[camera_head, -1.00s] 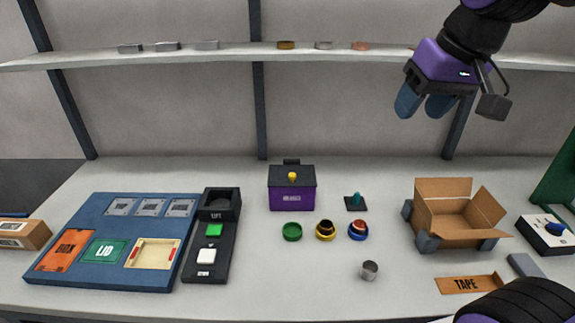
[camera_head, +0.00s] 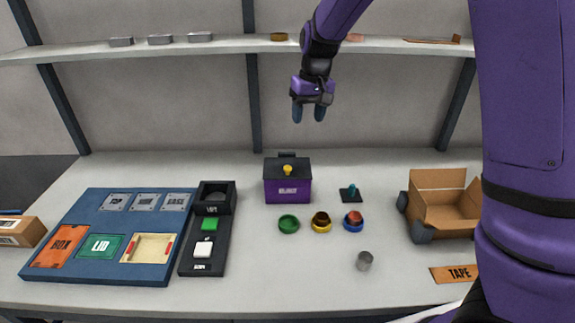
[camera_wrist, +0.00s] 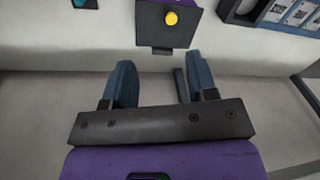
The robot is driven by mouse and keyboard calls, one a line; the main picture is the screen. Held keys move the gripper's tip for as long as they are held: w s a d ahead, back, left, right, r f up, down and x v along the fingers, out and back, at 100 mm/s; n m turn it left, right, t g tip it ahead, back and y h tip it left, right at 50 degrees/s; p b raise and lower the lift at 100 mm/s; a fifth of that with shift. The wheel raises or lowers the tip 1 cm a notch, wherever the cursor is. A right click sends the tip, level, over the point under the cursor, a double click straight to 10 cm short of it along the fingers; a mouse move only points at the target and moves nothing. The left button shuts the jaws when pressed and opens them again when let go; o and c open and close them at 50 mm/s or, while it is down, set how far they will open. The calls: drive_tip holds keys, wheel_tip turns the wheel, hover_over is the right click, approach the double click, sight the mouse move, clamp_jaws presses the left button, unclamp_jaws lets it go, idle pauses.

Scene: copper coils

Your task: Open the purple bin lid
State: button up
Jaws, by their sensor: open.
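The purple bin (camera_head: 287,191) stands upright at the middle back of the table. Its dark lid (camera_head: 300,167) lies shut on top, with a yellow knob (camera_head: 287,170) near the middle and a dark tab at the rear edge. In the wrist view the dark lid (camera_wrist: 150,28) and yellow knob (camera_wrist: 171,18) show at the top, beyond my fingertips. My gripper (camera_head: 308,114) is open and empty, in the air above and slightly right of the bin, pointing down. Its two blue fingers (camera_wrist: 158,78) are apart and touch nothing.
A shelf (camera_head: 225,46) with small parts runs behind my gripper. A teal peg on a base (camera_head: 350,194) stands right of the bin; green (camera_head: 288,224), yellow and blue rings lie in front. An open carton (camera_head: 440,205) is right, partly hidden by my arm.

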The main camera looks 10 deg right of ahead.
drive_tip(key=h, duration=0.1)
hover_over(287, 167)
wheel_tip(287, 167, down, 8)
drive_tip(key=shift+n+g, duration=0.3)
wheel_tip(287, 167, down, 11)
drive_tip(key=shift+r, duration=0.1)
drive_tip(key=shift+s, duration=0.1)
drive_tip(key=shift+c, duration=0.4)
clamp_jaws()
